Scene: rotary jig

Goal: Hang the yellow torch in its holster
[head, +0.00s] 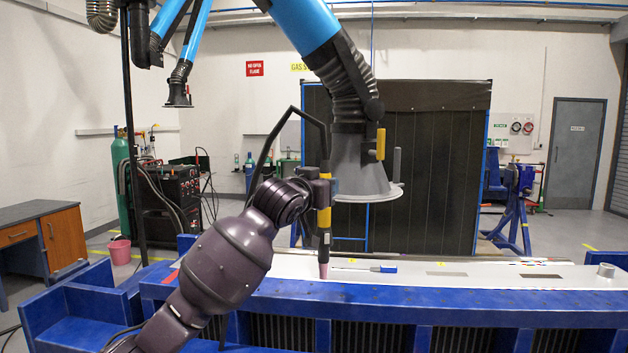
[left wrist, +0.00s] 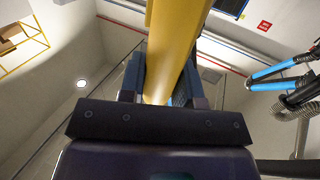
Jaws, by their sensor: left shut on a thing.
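The yellow torch (head: 324,217) hangs upright, nozzle down, in the middle of the head view. It has a yellow body, a dark lower part and a pinkish tip just over or at the white bench top; I cannot tell if it touches. My left gripper (head: 326,178) is shut on the torch near its upper part. In the left wrist view the yellow torch body (left wrist: 172,50) passes between the two fingers (left wrist: 165,88). A black cable (head: 291,112) arches from the torch's top down behind my arm. I cannot make out a holster. My right gripper is not in view.
A grey extraction hood (head: 357,170) on a blue arm hangs close to the right of the torch. The blue bench (head: 440,300) spans the front, its white top (head: 450,272) bearing a blue marker-like item (head: 384,269) and a grey ring (head: 606,270). A welding machine (head: 172,195) stands behind left.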

